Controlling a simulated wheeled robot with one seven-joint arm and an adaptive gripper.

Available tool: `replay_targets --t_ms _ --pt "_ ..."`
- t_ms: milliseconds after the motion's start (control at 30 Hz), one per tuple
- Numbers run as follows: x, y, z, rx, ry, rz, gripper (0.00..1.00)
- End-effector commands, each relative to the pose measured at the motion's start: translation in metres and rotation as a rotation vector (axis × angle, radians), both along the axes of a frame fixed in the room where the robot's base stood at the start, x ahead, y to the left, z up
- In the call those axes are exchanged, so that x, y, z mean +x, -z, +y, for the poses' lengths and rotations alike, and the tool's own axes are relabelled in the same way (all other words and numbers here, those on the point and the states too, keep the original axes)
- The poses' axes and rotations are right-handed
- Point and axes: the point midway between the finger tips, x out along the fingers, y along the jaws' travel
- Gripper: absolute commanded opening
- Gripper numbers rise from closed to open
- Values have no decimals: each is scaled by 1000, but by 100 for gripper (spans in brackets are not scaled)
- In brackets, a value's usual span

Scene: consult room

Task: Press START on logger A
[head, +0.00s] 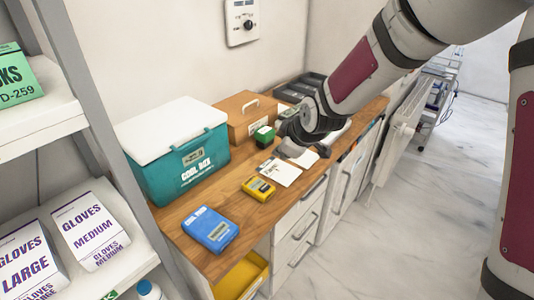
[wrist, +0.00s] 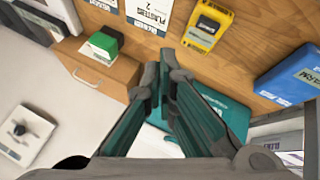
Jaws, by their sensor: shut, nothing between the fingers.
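A yellow device (head: 258,189) with a dark display lies on the wooden counter, in front of the cool box. It also shows at the top of the wrist view (wrist: 205,27). It looks like a logger, but I cannot read a letter or a START button on it. My gripper (wrist: 165,68) is shut and empty, with its fingertips together. In the head view my gripper (head: 292,147) is above the counter, behind and to the right of the yellow device, and partly hidden by my wrist.
A teal cool box (head: 182,165) with a white lid stands against the wall. A blue pack (head: 210,230) lies near the counter's front end. A dial unit (head: 242,22) hangs on the wall.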

Motion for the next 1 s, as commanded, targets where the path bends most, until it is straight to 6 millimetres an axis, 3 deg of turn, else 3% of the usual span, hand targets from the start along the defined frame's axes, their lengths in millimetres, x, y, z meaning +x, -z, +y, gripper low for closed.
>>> replay_targets --t_ms 100,300,767,1000 --pt "-2 4 27 25 -80 -55 0" --pt "1 12 51 47 -147 -126 0" --pt "4 15 55 51 -158 -142 0" --pt "5 35 55 51 -159 -140 0"
